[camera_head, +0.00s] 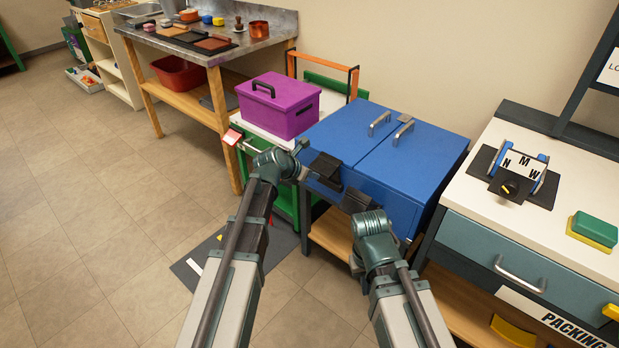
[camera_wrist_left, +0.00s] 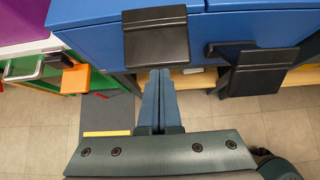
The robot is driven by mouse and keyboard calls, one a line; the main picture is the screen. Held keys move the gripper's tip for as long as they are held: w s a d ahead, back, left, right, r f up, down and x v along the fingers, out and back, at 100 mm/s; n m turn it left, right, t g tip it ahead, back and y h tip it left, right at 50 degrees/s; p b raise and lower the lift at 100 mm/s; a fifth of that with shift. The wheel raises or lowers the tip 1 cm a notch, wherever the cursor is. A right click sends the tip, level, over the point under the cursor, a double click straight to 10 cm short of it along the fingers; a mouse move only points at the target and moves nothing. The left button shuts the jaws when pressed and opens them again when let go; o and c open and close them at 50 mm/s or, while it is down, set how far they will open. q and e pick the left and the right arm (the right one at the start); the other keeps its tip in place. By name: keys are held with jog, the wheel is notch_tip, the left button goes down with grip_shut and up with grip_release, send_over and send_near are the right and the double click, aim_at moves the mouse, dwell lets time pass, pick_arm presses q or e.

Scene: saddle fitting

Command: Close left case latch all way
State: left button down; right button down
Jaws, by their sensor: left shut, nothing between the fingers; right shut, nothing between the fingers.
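The blue case (camera_head: 400,165) has two black latches on its front side. The left latch (camera_head: 326,166) is a dark flap at the case's front edge; it also shows in the left wrist view (camera_wrist_left: 156,38). I cannot tell whether it lies flat against the case. The right latch (camera_head: 356,200) hangs outward on a bent arm, seen in the left wrist view (camera_wrist_left: 264,75). My left gripper (camera_head: 303,160) is shut and empty; in the left wrist view its fingertips (camera_wrist_left: 159,72) are just below the left latch, contact unclear. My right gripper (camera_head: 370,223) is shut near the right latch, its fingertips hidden.
A purple box (camera_head: 278,105) stands left of the case on a green-framed stand, with an orange-red tab (camera_head: 233,137) beside it. A white-topped packing bench (camera_head: 500,205) stands close on the right. Open floor (camera_head: 100,220) lies to the left.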

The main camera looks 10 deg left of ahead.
aim_at(326, 164)
pick_arm(q)
jog(key=shift+w+d+r+p, duration=0.3)
jog(key=shift+w+r+p, duration=0.1)
jog(key=shift+w+r, duration=0.15)
jog(key=shift+w+d+r+p, duration=0.3)
jog(key=shift+w+r+p, duration=0.05)
jog(key=shift+w+r, duration=0.15)
jog(key=shift+w+d+r, duration=0.15)
jog(key=shift+w+r, duration=0.15)
jog(key=shift+r, duration=0.05)
jog(key=shift+w, duration=0.1)
jog(key=shift+d, duration=0.2)
jog(key=s+a, duration=0.1)
jog(key=s, duration=0.1)
jog(key=s+a, duration=0.1)
jog(key=s, duration=0.1)
jog(key=shift+a+p, duration=0.15)
jog(key=shift+p, duration=0.2)
notch_tip(326, 164, up, 10)
jog(key=s+a+p, duration=0.1)
jog(key=s+p, duration=0.1)
jog(key=p, duration=0.7)
jog(key=shift+a+p, duration=0.2)
jog(key=shift+p, duration=0.15)
jog(key=shift+f, duration=0.15)
